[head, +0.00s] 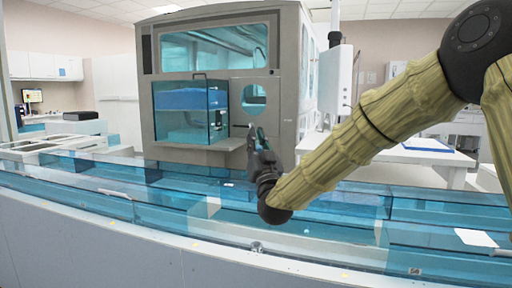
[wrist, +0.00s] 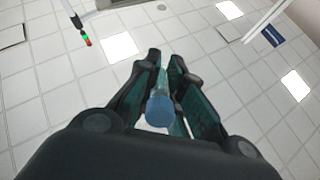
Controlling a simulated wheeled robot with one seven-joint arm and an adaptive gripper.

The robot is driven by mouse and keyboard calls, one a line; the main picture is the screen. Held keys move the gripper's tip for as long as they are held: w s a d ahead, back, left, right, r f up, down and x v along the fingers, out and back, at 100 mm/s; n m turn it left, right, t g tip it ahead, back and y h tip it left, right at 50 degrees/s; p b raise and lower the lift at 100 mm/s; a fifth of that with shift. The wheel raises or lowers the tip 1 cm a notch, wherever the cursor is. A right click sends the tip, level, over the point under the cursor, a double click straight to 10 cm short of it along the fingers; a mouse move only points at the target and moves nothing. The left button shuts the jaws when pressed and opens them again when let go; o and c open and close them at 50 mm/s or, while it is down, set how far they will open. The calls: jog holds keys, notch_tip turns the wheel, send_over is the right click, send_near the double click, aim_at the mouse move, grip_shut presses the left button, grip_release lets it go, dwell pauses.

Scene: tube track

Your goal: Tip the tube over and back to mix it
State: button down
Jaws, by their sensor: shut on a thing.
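The tube (wrist: 160,111) shows in the wrist view with its round blue cap toward the camera. A pale, clear part of its body shows beyond the cap, between the fingers. My gripper (wrist: 165,65) is shut on it, with dark fingers on both sides. In the head view my gripper (head: 257,134) is raised above the track, fingers pointing up, in front of the large grey machine. The tube cannot be made out clearly there. The wrist view looks at the ceiling.
A blue-walled tube track (head: 335,205) crosses the front, below my gripper. The grey machine (head: 225,105) with a clear blue box (head: 188,108) stands behind it. A white table (head: 425,156) is at right. The air around my gripper looks free.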

jog(key=shift+r, duration=0.15)
jog(key=shift+g+p, duration=0.3)
jog(key=shift+p, duration=0.8)
jog(key=shift+p, duration=0.5)
jog(key=shift+r+g+p, duration=0.1)
jog(key=shift+g+p, duration=0.3)
jog(key=shift+p, duration=0.2)
jog(key=g+p, duration=0.1)
jog(key=p, duration=0.3)
jog(key=g+h+p, duration=0.1)
jog(key=g+p, duration=0.1)
jog(key=p, duration=0.3)
jog(key=shift+f+g, duration=0.25)
jog(key=shift+g, duration=0.05)
jog(key=g+h+p, duration=0.1)
jog(key=p, duration=0.3)
jog(key=shift+w+g+p, duration=0.1)
jog(key=shift+g+p, duration=0.3)
jog(key=g+p, duration=0.2)
jog(key=p, duration=0.5)
jog(key=g+h+p, duration=0.1)
jog(key=g+p, duration=0.2)
jog(key=p, duration=0.4)
jog(key=shift+f+p, duration=0.35)
jog(key=shift+f, duration=0.05)
